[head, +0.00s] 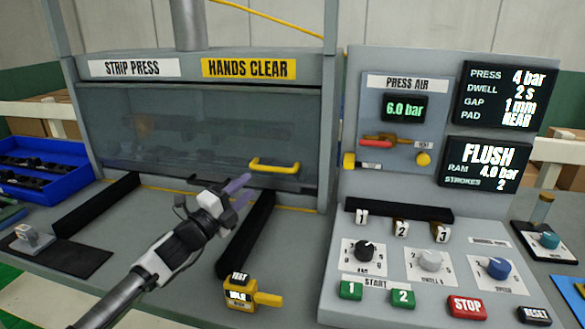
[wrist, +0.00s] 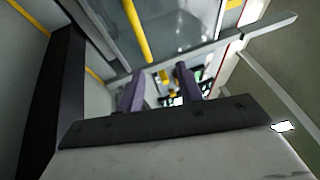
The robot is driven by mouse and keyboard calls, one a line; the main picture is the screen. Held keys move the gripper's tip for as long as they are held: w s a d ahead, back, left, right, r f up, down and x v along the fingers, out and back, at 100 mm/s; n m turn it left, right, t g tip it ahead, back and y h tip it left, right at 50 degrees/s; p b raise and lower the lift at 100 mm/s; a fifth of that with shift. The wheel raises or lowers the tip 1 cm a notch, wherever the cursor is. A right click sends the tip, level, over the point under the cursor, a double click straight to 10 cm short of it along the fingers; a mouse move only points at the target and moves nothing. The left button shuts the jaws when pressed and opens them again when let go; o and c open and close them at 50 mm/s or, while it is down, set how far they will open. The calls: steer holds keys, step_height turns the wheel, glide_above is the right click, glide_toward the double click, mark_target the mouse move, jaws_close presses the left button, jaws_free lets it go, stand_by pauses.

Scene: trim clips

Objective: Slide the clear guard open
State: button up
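The clear guard (head: 190,135) is a smoky see-through panel hanging down across the front of the strip press. A yellow bar handle (head: 273,166) sits near its lower right. In the wrist view the handle (wrist: 137,32) shows as a yellow bar at the top, beyond the fingers, and the guard's clear pane (wrist: 180,32) is beside it. My gripper (head: 243,190) has purple fingers and is just below and left of the handle, apart from it. In the wrist view my gripper (wrist: 160,76) shows a gap between its fingers, with nothing held.
Two black rails (head: 247,232) (head: 97,205) run along the bench below the guard. A yellow test block (head: 245,294) stands at the front. The control panel (head: 395,190) rises at the right. A blue bin (head: 40,180) is at the left. The bench between the rails is mostly clear.

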mark_target(274, 171)
steer(key=shift+w+a+f+y, duration=0.15)
steer(key=shift+a+f, duration=0.1)
steer(key=shift+f, duration=0.35)
steer(key=shift+w+a+f+y, duration=0.1)
steer(key=shift+a+f+y, duration=0.1)
steer(key=shift+f, duration=0.35)
steer(key=p+x, duration=0.2)
steer(key=x, duration=0.4)
steer(key=p+x, duration=0.2)
steer(key=x, duration=0.5)
steer(key=shift+w+d+f, duration=0.15)
steer(key=shift+w+d, duration=0.05)
steer(key=shift+d, duration=0.05)
jaws_close()
